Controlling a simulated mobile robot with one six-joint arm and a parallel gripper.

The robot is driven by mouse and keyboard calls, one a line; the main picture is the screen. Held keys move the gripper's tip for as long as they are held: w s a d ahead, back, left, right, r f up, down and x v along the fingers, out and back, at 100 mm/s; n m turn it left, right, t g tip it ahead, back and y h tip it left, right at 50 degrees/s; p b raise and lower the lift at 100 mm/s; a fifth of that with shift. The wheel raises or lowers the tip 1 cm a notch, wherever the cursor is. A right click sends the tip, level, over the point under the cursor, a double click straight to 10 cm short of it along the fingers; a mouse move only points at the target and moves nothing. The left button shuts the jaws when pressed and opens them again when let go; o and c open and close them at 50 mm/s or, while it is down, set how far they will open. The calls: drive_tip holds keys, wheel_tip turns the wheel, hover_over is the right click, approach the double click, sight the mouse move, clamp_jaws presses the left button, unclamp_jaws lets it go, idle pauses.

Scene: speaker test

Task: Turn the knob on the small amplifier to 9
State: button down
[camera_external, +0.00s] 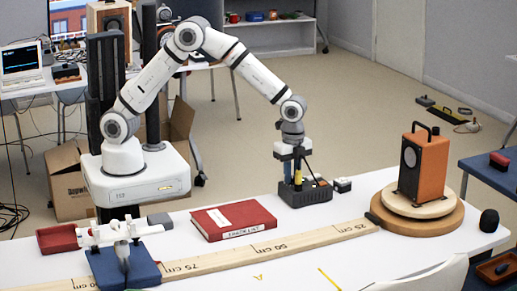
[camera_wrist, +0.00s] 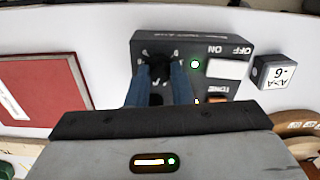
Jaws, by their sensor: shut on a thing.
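The small amplifier (camera_external: 318,193) is a dark box on the white table, right of the red book. In the wrist view the amplifier (camera_wrist: 185,42) shows upside-down, with its ON and OFF labels and a lit green lamp (camera_wrist: 195,64). My gripper (camera_external: 294,178) points straight down over the left part of the amplifier. In the wrist view its blue fingers (camera_wrist: 160,74) are closed on the dark knob (camera_wrist: 159,73), one on each side. The fingers hide much of the knob and its scale, so I cannot read where it points.
A white rocker switch (camera_wrist: 227,69) and an orange TONE switch (camera_wrist: 217,98) lie right beside the fingers. A small marked block (camera_wrist: 273,71) stands beside the amplifier. The red book (camera_external: 234,219) is to the left. An orange speaker (camera_external: 432,165) stands on round wooden discs at right.

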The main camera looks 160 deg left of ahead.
drive_tip(key=m, duration=0.5)
drive_tip(key=shift+m, duration=0.3)
drive_tip(key=m, duration=0.5)
drive_tip(key=shift+r, duration=0.1)
drive_tip(key=m, duration=0.5)
drive_tip(key=shift+m, duration=0.4)
drive_tip(key=m, duration=0.5)
drive_tip(key=shift+m, duration=0.4)
drive_tip(key=c, duration=1.3)
unclamp_jaws()
